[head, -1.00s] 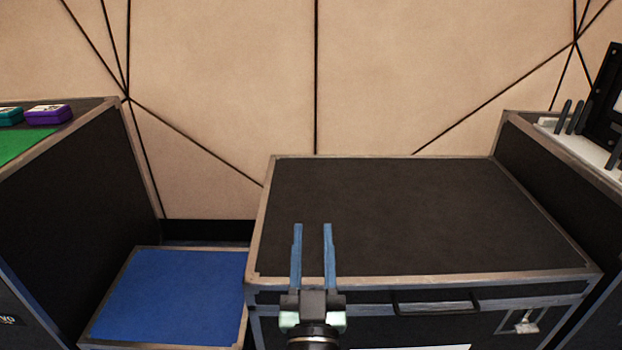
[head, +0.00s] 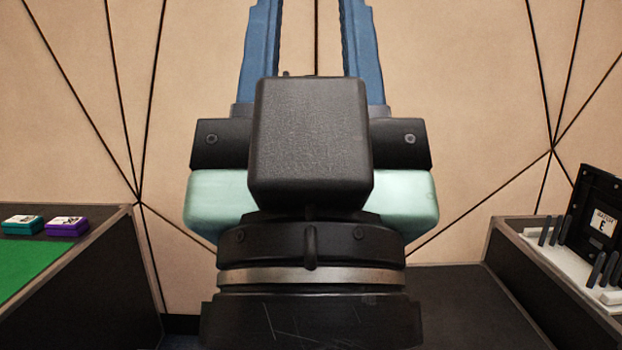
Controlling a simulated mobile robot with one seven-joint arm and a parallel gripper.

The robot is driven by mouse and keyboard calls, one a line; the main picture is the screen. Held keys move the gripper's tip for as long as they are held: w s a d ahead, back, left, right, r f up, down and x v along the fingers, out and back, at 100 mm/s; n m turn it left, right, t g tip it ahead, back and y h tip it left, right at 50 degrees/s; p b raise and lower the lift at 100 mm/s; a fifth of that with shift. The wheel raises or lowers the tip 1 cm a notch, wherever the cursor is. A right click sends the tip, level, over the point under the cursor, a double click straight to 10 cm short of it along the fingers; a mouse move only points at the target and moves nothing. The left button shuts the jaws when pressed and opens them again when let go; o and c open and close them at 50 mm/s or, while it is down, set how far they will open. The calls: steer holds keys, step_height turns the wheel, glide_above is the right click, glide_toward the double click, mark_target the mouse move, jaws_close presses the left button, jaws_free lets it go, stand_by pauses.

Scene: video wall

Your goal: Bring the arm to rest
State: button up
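My gripper (head: 312,25) is large and close in the middle of the head view, pointing up. Its two blue fingers stand apart with only the tan wall showing between them, so it is open and empty. The fingertips run past the top edge of the picture. My gripper and wrist hide the middle of the scene and much of the dark case top behind them.
A black case (head: 470,305) shows behind my wrist at the lower right. At left, a case holds a green mat (head: 25,265), a teal box (head: 22,224) and a purple box (head: 67,226). At right, a white rack (head: 570,265) holds dark pegs beside a black panel (head: 597,215).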

step_height(320, 180, up, 27)
steer(key=p, duration=2.5)
steer(key=shift+r, duration=0.2)
steer(key=shift+o, duration=0.3)
steer(key=shift+r+p, duration=0.3)
steer(key=shift+p, duration=0.05)
steer(key=shift+o, duration=1.2)
steer(key=shift+c, duration=0.6)
